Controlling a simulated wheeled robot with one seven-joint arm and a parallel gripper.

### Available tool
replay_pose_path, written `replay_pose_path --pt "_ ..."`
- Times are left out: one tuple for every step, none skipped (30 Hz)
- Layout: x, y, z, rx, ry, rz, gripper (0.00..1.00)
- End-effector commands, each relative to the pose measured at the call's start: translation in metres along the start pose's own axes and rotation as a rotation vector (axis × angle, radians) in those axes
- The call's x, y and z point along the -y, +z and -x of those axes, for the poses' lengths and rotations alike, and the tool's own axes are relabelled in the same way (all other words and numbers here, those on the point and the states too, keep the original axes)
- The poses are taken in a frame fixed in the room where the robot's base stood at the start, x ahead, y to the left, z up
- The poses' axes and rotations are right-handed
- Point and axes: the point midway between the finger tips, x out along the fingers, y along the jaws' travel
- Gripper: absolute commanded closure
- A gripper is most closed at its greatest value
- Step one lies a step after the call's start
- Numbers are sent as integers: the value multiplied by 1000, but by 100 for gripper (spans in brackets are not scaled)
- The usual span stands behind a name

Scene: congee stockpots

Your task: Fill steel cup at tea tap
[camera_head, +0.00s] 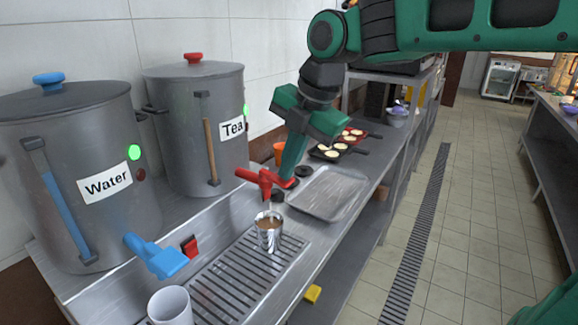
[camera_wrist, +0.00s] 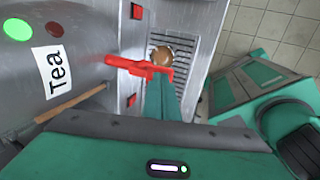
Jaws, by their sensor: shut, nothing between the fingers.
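The steel cup (camera_head: 269,238) stands upright on the drip grate under the red tea tap (camera_head: 262,180). Brown liquid shows inside it near the rim. A thin pale streak hangs between the spout and the cup; I cannot tell if it is flowing tea. In the wrist view the cup's brown contents (camera_wrist: 162,56) show just beyond the red tap (camera_wrist: 140,68). The tea stockpot (camera_head: 180,125) has a red knob and a "Tea" label. My gripper (camera_head: 288,178) is shut and empty, its fingertips at the tap's lever side, touching or very close. It also shows in the wrist view (camera_wrist: 160,88).
The water stockpot (camera_head: 75,150) with its blue tap (camera_head: 155,257) stands at left. A white mug (camera_head: 171,306) is at the grate's (camera_head: 225,288) near end. A metal tray (camera_head: 328,193) lies right of the tap, with dark pans (camera_head: 338,151) behind.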

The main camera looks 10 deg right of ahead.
Motion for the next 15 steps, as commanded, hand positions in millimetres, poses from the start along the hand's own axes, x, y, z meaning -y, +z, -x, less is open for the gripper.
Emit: replay_pose_path --pt "-1 0 3 0 1 1 100" --pt "-2 0 6 0 1 1 100" --pt "-4 0 10 0 2 2 100" --pt "-5 0 14 1 3 3 100" --pt "-6 0 18 1 3 3 100" --pt "-8 1 25 1 4 2 100" --pt "-9 1 30 1 4 2 100" --pt "-11 1 36 1 3 3 100" --pt "-13 1 45 1 4 3 100" --pt "-14 1 51 0 4 3 100" --pt "-15 1 57 1 4 3 100" --pt "-17 1 66 1 4 4 100" --pt "-18 1 72 0 3 3 100" --pt "-20 0 78 0 4 5 100" --pt "-21 1 86 0 2 3 100"
